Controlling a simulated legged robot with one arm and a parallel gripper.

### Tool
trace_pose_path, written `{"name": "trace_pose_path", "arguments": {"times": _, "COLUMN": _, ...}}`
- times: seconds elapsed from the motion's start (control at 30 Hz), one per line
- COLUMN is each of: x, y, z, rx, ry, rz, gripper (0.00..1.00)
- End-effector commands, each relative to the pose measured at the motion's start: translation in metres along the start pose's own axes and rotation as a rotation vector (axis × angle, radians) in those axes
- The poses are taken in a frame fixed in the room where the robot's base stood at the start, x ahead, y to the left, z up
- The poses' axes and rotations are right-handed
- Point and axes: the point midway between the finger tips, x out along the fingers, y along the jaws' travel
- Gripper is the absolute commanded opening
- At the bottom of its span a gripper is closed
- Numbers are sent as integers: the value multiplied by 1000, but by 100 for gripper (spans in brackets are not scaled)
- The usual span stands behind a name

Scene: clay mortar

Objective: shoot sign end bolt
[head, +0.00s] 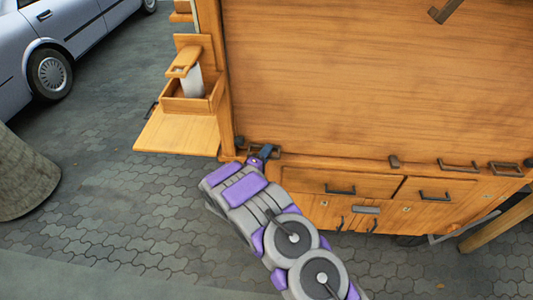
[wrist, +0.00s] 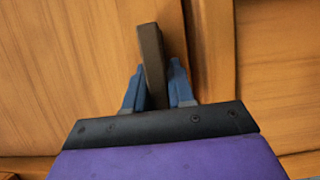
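A dark brown bar, the sign end bolt's handle (wrist: 151,60), stands up between my gripper's blue fingers (wrist: 157,88) in the wrist view. The left finger lies against or very near it. A narrow gap seems to show by the right fingertip, so I cannot tell whether the fingers grip it. In the head view my gripper (head: 262,156) is at the lower left corner of the large wooden panel (head: 370,75), by the dark bolt fitting (head: 276,153). Much of the bolt is hidden by my gripper.
More dark fittings (head: 458,165) line the panel's lower edge. Drawers (head: 340,184) with dark handles sit below. A wooden side shelf (head: 178,131) with a box juts out left. A parked car (head: 60,45) stands at upper left. Open paving (head: 100,215) lies left.

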Motion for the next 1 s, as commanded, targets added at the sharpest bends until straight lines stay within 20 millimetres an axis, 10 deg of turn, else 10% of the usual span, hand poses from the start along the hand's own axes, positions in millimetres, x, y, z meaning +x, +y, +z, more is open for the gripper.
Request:
{"name": "trace_pose_path", "arguments": {"times": 0.6, "x": -1, "y": -4, "z": 1, "rx": -3, "ry": 2, "rz": -9, "gripper": 0}}
{"name": "trace_pose_path", "arguments": {"times": 1.0, "x": -19, "y": -5, "z": -42, "rx": -5, "ry": 4, "rz": -11, "gripper": 0}}
